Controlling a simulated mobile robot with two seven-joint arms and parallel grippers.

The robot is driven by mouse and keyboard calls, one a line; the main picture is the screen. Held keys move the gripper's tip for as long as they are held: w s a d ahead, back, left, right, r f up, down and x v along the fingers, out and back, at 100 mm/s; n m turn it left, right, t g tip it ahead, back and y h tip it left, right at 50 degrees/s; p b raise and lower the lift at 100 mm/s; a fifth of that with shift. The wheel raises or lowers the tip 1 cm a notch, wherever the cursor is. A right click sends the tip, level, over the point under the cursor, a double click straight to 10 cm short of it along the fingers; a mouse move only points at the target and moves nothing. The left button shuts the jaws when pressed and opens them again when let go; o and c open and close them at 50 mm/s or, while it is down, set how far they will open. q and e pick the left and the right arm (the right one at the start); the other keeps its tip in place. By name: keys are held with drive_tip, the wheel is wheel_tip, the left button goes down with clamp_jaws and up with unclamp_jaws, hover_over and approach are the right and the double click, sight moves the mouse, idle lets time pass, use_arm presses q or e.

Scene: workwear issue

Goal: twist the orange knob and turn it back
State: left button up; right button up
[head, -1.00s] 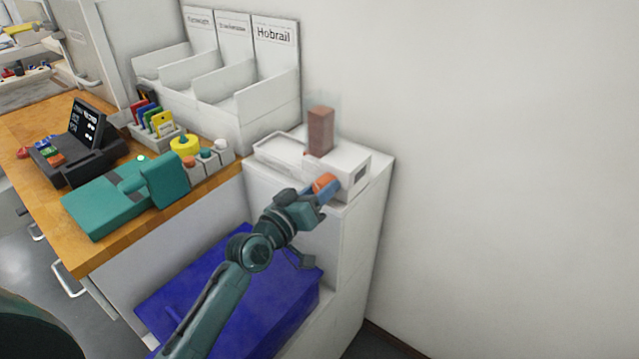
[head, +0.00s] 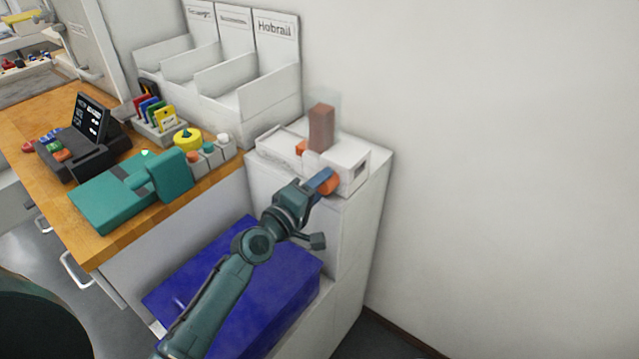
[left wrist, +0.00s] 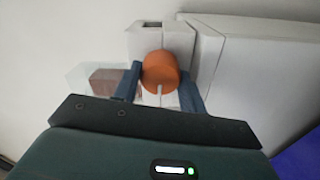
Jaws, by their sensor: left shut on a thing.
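The orange knob (head: 331,187) sits on the front of a white device (head: 349,170) on top of a white cabinet. My left gripper (head: 325,183) is shut on the knob, with a blue finger showing above it. In the left wrist view the knob (left wrist: 160,70) is round with a pale mark at its lower edge. The gripper's fingers (left wrist: 160,88) lie on both sides of it. A brown block (head: 321,128) in a clear case stands on the device. A small orange piece (head: 301,147) shows left of the block. My right gripper is not in view.
A white sorter (head: 270,95) with upright panels stands behind and left of the device. A blue box (head: 225,285) lies below my left arm. The wooden counter (head: 110,245) at left holds a teal device, a terminal and buttons. The wall is close on the right.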

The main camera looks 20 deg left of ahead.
use_arm(q)
drive_tip(key=shift+n, duration=0.4)
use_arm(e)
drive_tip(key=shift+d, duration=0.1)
use_arm(q)
drive_tip(key=o, duration=1)
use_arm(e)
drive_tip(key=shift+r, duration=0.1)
use_arm(q)
drive_tip(key=shift+f, duration=0.1)
